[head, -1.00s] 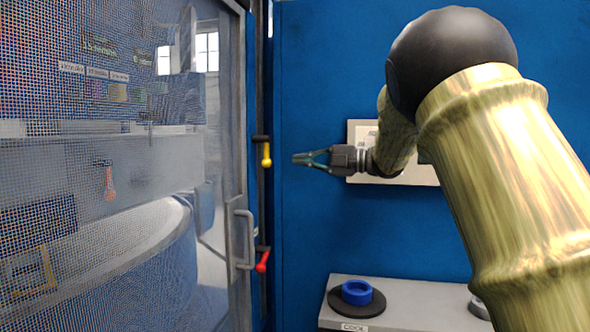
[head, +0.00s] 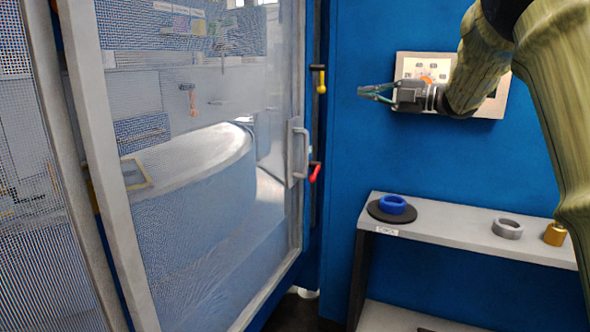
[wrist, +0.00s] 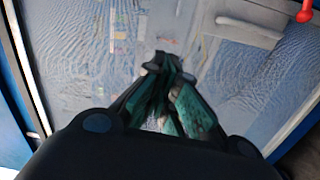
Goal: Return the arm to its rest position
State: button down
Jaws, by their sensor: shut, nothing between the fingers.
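My gripper (head: 368,92) is shut and empty. In the head view it points left, in front of the blue wall and just left of a control panel (head: 490,62). My arm reaches in from the right edge and covers part of that panel. In the wrist view the green fingers of my gripper (wrist: 162,62) meet at their tips, with the mesh door behind them. Nothing is held.
A mesh door (head: 215,200) with a grey handle (head: 297,152) fills the left. Yellow (head: 320,82) and red (head: 315,172) levers sit beside it. A grey shelf (head: 455,228) at lower right bears a blue ring (head: 392,204), a grey ring (head: 507,228) and a brass block (head: 555,234).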

jog(key=w+d+f+m+t+h+p, duration=0.15)
jog(key=f+m, duration=0.35)
jog(key=f, duration=0.9)
jog(key=w+f+m+t+h+p, duration=0.1)
jog(key=w+f+m+t+h, duration=0.15)
jog(key=f+m, duration=0.7)
jog(key=s+d+f+m+h+p, duration=0.1)
jog(key=s+f+m+h, duration=0.35)
jog(key=f, duration=1.05)
jog(key=s+d+f+m+h, duration=0.15)
jog(key=s+f, duration=0.55)
jog(key=f, duration=0.8)
jog(key=s+f+m+g+h+p, duration=0.1)
jog(key=s+f+m+g+h, duration=0.15)
jog(key=s+f, duration=0.75)
jog(key=s+f+m+g+h+p, duration=0.1)
jog(key=s+f+m+g+h, duration=0.15)
jog(key=s+f, duration=0.75)
jog(key=s+f+m+g+h+p, duration=0.1)
jog(key=s+m+g, duration=0.3)
jog(key=s, duration=2.8)
jog(key=f+g, duration=0.1)
jog(key=g, duration=0.2)
jog(key=shift+a+g+p, duration=0.3)
jog(key=shift+a+g, duration=0.05)
jog(key=shift+g, duration=0.05)
jog(key=shift+f, duration=0.1)
